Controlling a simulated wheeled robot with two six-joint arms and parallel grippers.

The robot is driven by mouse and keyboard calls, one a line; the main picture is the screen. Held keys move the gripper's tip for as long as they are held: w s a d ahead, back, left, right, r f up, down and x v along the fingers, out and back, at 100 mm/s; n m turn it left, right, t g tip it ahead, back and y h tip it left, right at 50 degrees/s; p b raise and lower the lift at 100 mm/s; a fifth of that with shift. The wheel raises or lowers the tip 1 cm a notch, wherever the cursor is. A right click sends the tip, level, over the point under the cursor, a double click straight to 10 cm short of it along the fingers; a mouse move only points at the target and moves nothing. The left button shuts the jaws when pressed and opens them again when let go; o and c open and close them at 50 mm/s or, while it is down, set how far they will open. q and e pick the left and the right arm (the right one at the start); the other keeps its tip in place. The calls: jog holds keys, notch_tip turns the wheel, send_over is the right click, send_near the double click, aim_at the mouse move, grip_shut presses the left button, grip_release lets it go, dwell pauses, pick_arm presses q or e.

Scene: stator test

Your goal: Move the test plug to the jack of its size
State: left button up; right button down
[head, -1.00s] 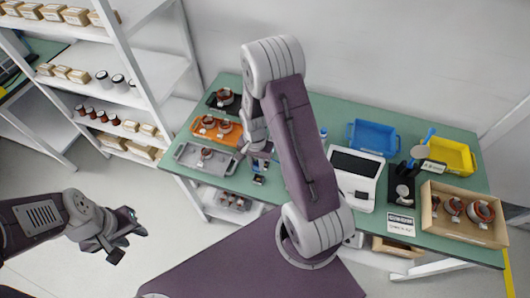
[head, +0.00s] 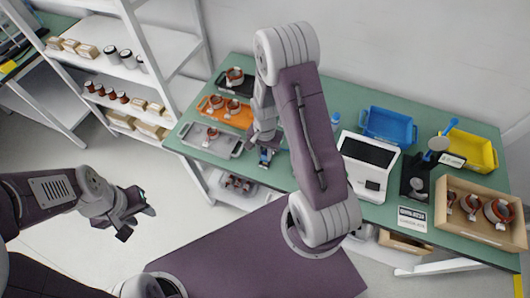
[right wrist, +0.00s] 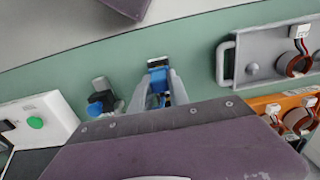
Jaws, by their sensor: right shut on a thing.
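My right gripper (right wrist: 160,92) is shut on a small blue test plug (right wrist: 158,74) with a dark, silvery end, held between its fingers near the front edge of the green table. In the head view the right gripper (head: 265,157) is right of the grey tray, partly behind my arm. A small blue and black fitting (right wrist: 101,103) stands beside the plug, apart from it; I cannot tell whether it is a jack. A white tester (head: 368,163) with a dark screen stands to the right; its green button (right wrist: 35,122) shows in the wrist view. My left gripper (head: 135,215) is open and empty over the floor.
A grey tray (head: 234,149), an orange tray (head: 244,118) and a black tray hold copper-wound stators at the table's left. White shelves (head: 165,45) stand left.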

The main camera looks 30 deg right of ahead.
jog(key=shift+f+b, duration=0.6)
jog(key=shift+f, duration=0.45)
dwell(0.8)
jog(key=c, duration=1.2)
grip_release()
jog(key=shift+o, duration=0.2)
jog(key=shift+r, duration=0.1)
notch_tip(320, 180, up, 9)
jog(key=shift+f, duration=0.1)
